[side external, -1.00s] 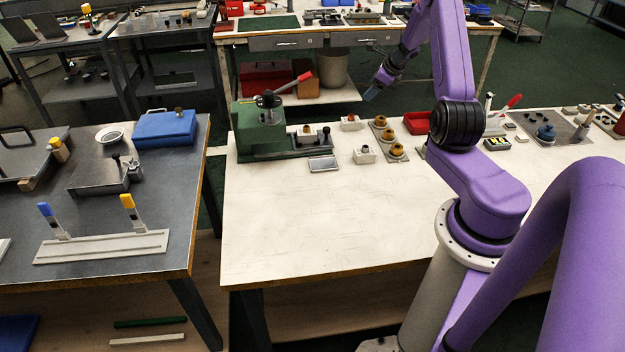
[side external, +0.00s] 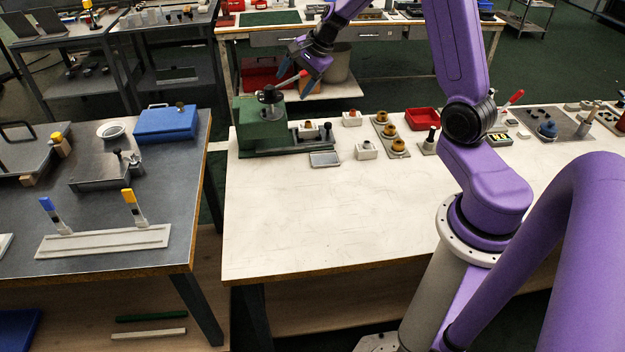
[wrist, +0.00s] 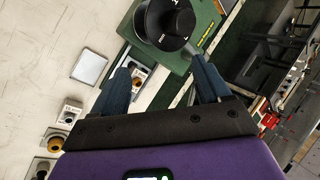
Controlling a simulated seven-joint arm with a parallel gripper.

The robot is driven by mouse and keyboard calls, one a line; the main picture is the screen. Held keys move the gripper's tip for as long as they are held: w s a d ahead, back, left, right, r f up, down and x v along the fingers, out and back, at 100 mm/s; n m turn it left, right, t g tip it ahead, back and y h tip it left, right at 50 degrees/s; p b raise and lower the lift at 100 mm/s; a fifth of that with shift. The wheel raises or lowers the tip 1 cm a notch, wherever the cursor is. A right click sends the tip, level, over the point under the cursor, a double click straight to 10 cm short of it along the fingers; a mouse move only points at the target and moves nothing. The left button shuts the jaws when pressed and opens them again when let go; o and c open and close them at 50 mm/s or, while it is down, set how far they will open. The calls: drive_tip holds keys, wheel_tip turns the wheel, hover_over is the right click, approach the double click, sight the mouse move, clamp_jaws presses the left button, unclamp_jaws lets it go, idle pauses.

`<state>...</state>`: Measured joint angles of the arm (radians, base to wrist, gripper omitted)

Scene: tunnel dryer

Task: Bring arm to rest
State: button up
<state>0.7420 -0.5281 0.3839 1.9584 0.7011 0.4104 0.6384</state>
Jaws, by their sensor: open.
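My gripper (side external: 295,83) is open and empty above the far left part of the white bench (side external: 300,215). It hangs over the green machine (side external: 258,125) near its red-handled lever (side external: 288,81). In the wrist view my gripper (wrist: 163,85) shows two blue fingers spread apart. The round black hub (wrist: 165,22) of the green machine lies beyond and between the fingertips. Contact between a finger and the lever cannot be told.
A small metal tray (side external: 325,159), white blocks with knobs (side external: 366,151) and a red tray (side external: 422,119) stand along the bench. The bench's front is clear. A dark table (side external: 110,255) at left holds a blue case (side external: 166,124). Another bench (side external: 400,38) stands behind.

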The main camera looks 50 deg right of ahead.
drive_tip(key=s+a+r+n+g+y, duration=0.1)
drive_tip(key=s+a+n+g, duration=0.1)
drive_tip(key=s+a+n, duration=0.7)
drive_tip(key=s+a+r+n+g+y, duration=0.1)
drive_tip(key=s+a+r+n+g, duration=0.1)
drive_tip(key=s+a+n, duration=0.65)
drive_tip(key=s+a+n+g+h, duration=0.1)
drive_tip(key=s+n+h, duration=0.2)
drive_tip(key=s+n, duration=0.8)
drive_tip(key=s, duration=0.8)
drive_tip(key=shift+s+n+g+h, duration=0.2)
drive_tip(key=shift+n+g+h, duration=0.1)
drive_tip(key=shift+n, duration=0.05)
